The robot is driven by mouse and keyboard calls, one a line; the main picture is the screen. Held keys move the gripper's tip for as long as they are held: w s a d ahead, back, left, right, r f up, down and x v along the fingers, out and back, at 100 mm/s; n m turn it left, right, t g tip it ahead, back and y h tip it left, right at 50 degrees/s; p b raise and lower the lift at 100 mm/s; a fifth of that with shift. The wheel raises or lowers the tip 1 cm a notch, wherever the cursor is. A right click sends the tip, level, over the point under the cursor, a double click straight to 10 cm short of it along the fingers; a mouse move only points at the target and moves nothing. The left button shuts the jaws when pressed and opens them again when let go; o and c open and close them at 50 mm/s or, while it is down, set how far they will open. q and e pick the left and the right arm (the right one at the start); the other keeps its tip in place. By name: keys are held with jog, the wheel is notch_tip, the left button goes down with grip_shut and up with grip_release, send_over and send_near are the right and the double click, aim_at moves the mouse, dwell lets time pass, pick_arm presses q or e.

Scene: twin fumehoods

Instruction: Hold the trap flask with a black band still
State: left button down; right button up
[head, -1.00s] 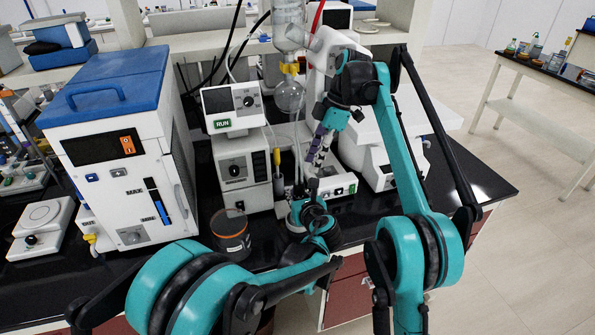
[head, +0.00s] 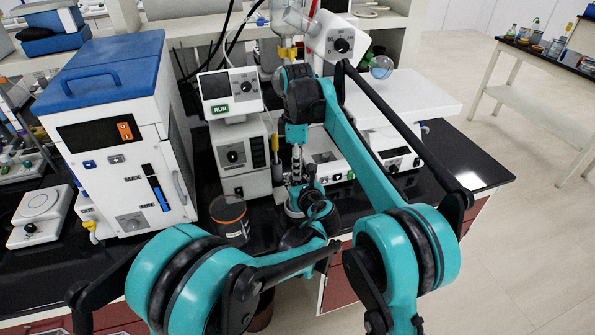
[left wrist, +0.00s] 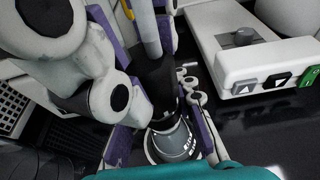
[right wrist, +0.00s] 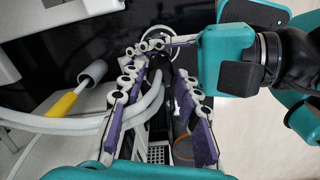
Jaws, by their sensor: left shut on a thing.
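The trap flask (left wrist: 175,140) shows in the left wrist view as a grey, glassy body on a pale round base, with a black band (left wrist: 155,78) above. My left gripper (left wrist: 162,128) is shut on it, one purple pad on each side. In the head view my left gripper (head: 308,190) is low at the bench front and hides most of the flask. My right gripper (head: 297,165) points down just above it. In the right wrist view my right gripper (right wrist: 160,90) is open, its purple-padded fingers apart, with pale hose (right wrist: 148,105) running between them. Whether it touches the hose is unclear.
A white pump unit with a RUN display (head: 230,95) stands behind left. A large blue-lidded instrument (head: 120,140) is at left. An orange-banded dark container (head: 229,218) stands near my left arm. A white control box (head: 325,165) sits close right. A yellow-handled tool (right wrist: 62,104) is nearby.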

jog(key=shift+f, duration=1.2)
grip_shut()
jog(key=shift+c, duration=1.3)
grip_release()
grip_shut()
jog(key=shift+r, duration=0.2)
jog(key=shift+r, duration=2)
jog(key=shift+r, duration=0.15)
